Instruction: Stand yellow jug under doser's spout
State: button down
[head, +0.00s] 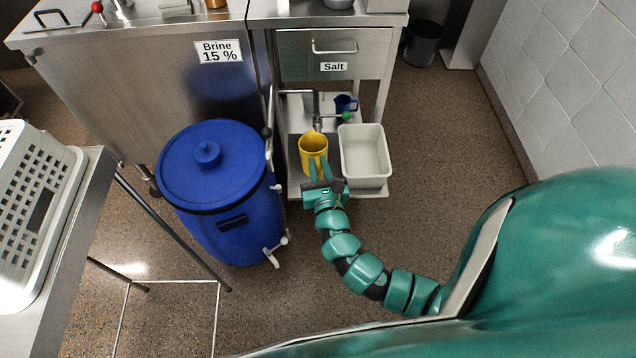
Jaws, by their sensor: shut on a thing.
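The yellow jug (312,148) is upright at the lower shelf under the salt drawer. My gripper (318,168) is shut on the jug's near side.
A white tub (364,184) stands right beside the jug, and a dark blue jug (345,103) is behind. A blue barrel (225,225) with a tap stands left. A white perforated basket (35,215) sits on the left table. The floor at right is clear.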

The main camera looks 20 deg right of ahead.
jog(key=shift+s+a+f+h+b, duration=0.35)
jog(key=shift+s+a+f+b, duration=0.7)
jog(key=shift+f+b, duration=4.3)
jog(key=shift+s+a+f+h+b, duration=0.45)
jog(key=shift+s+f+b, duration=0.95)
jog(key=shift+f+b, duration=3.95)
jog(key=shift+m+t+h, duration=0.4)
jog(key=shift+m+h, duration=0.2)
jog(key=shift+m, duration=0.3)
jog(key=f+x, duration=0.1)
jog(key=x, duration=0.5)
jog(key=d+f+b+x, duration=0.1)
jog(key=x, duration=0.5)
jog(key=d+f+b+x, duration=0.1)
jog(key=x, duration=0.5)
jog(key=shift+s+d+f, duration=0.2)
jog(key=shift+f, duration=0.05)
